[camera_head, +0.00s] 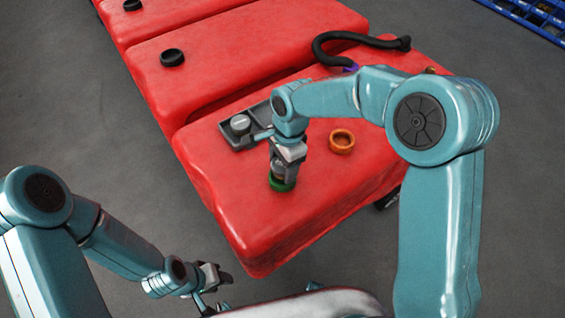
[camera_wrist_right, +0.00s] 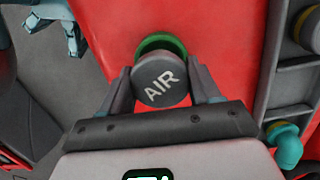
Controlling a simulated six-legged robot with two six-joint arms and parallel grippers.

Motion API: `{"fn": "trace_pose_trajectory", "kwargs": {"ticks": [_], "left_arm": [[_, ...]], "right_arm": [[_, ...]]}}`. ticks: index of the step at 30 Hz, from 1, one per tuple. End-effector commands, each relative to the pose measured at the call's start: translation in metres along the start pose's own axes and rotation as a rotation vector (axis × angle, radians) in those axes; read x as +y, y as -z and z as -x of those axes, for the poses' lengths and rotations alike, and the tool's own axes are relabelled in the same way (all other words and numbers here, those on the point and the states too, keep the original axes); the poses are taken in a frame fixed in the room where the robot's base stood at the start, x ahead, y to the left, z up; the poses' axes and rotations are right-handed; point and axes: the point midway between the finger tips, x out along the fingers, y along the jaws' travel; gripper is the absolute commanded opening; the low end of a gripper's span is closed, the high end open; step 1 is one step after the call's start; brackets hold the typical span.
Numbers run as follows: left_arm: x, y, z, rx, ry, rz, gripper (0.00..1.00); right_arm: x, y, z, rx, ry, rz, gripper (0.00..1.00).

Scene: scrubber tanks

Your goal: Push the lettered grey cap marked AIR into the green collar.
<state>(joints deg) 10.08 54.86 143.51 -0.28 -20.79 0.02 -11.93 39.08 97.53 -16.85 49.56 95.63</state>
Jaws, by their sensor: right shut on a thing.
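The grey cap marked AIR (camera_wrist_right: 160,82) sits between the two fingers of my right gripper (camera_wrist_right: 163,92), which is shut on it. The green collar (camera_wrist_right: 162,43) shows just beyond the cap in the right wrist view, partly hidden by it. In the head view the green collar (camera_head: 282,183) is on the near red tank, directly below my right gripper (camera_head: 281,170). I cannot tell whether the cap touches the collar or is in it. My left gripper (camera_head: 212,284) is low at the left, off the tank and away from the collar; its jaws are too small to judge.
An orange collar (camera_head: 342,141) stands right of my right gripper. A dark tray (camera_head: 228,133) with another grey cap (camera_head: 240,124) lies behind it to the left. A black hose (camera_head: 335,37) lies at the tank's back. The tank's front left top is clear.

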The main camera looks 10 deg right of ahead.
Motion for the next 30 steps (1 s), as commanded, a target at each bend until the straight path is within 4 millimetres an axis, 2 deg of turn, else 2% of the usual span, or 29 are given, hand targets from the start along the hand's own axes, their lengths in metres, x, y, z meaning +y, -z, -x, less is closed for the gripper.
{"fn": "trace_pose_trajectory", "kwargs": {"ticks": [30], "left_arm": [[-0.003,0.0,-0.009,0.0,0.0,0.0,0.43]], "right_arm": [[-0.001,0.001,-0.01,0.0,0.0,0.0,0.34]]}}
